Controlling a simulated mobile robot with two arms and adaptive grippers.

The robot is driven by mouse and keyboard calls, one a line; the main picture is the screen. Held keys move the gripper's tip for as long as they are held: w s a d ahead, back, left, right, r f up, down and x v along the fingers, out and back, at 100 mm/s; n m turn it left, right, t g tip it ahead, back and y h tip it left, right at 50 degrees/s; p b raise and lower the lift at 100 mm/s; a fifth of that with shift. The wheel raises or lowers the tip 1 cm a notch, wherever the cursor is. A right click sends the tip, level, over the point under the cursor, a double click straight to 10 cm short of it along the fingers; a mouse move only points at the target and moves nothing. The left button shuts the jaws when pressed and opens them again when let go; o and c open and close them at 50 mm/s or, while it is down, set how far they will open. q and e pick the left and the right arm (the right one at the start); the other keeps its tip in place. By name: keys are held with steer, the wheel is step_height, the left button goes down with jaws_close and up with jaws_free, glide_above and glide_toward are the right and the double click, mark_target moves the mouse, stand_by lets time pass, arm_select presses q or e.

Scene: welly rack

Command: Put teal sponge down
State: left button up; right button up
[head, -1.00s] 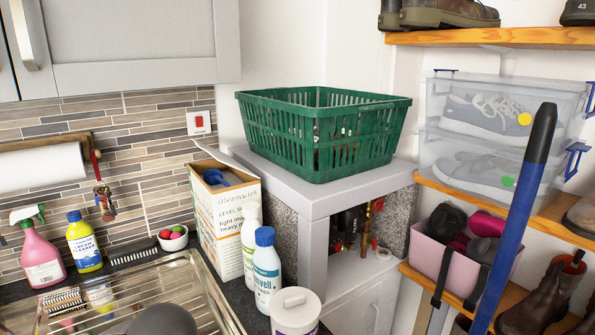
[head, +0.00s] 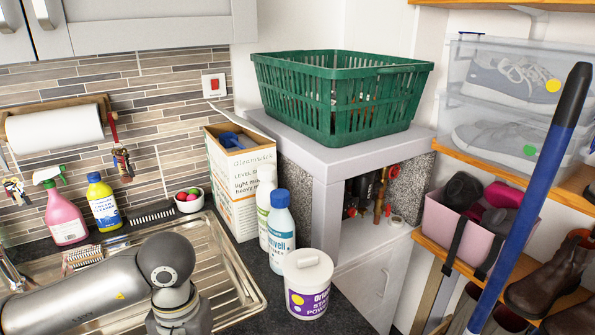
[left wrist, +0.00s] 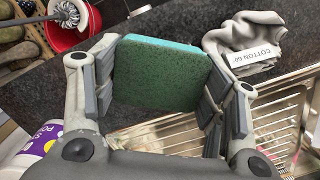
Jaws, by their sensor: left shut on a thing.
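The teal sponge (left wrist: 160,76) is in the left wrist view, a flat block with a dark green scouring face towards the camera and a teal edge at the top. My left gripper (left wrist: 160,84) is shut on it, one finger at each side. The sponge is above the dark worktop (left wrist: 150,27); I cannot tell how high. In the head view my left arm shows at the lower left over the sink drainer (head: 225,265), but its gripper and the sponge are out of that picture. My right gripper is in neither view.
A grey cloth (left wrist: 240,42) labelled cotton lies right of the sponge; a red bowl (left wrist: 68,28) holds a brush. A stain powder tub (head: 307,285), bottles (head: 281,235) and a box (head: 240,185) crowd the worktop. A green basket (head: 340,95) stands behind.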

arm_select(q)
steer(key=shift+s+d+b, duration=0.1)
steer(key=shift+d+b, duration=0.25)
steer(key=shift+d, duration=0.1)
steer(key=s+d+r+n+b, duration=0.2)
steer(key=s+d+n+b, duration=0.3)
steer(key=d+n, duration=0.3)
steer(key=shift+m+h, duration=0.4)
steer(key=shift+m, duration=0.2)
steer(key=w+a+f+p, duration=0.1)
steer(key=w+f, duration=0.1)
steer(key=w, duration=0.2)
steer(key=w+a+f+p, duration=0.1)
steer(key=w+f, duration=0.2)
steer(key=w, duration=0.1)
steer(key=w+a+f+p, duration=0.1)
steer(key=w+f+p, duration=0.1)
steer(key=w+f, duration=0.1)
steer(key=shift+w+f, duration=0.15)
steer(key=shift+w, duration=0.75)
steer(key=shift+w+f, duration=0.15)
steer(key=shift+f, duration=0.1)
steer(key=f, duration=0.1)
steer(key=f+p, duration=0.2)
steer(key=shift+w+a+f, duration=0.15)
steer(key=shift+w+f, duration=0.05)
steer(key=shift+w, duration=0.05)
steer(key=shift+f, duration=0.15)
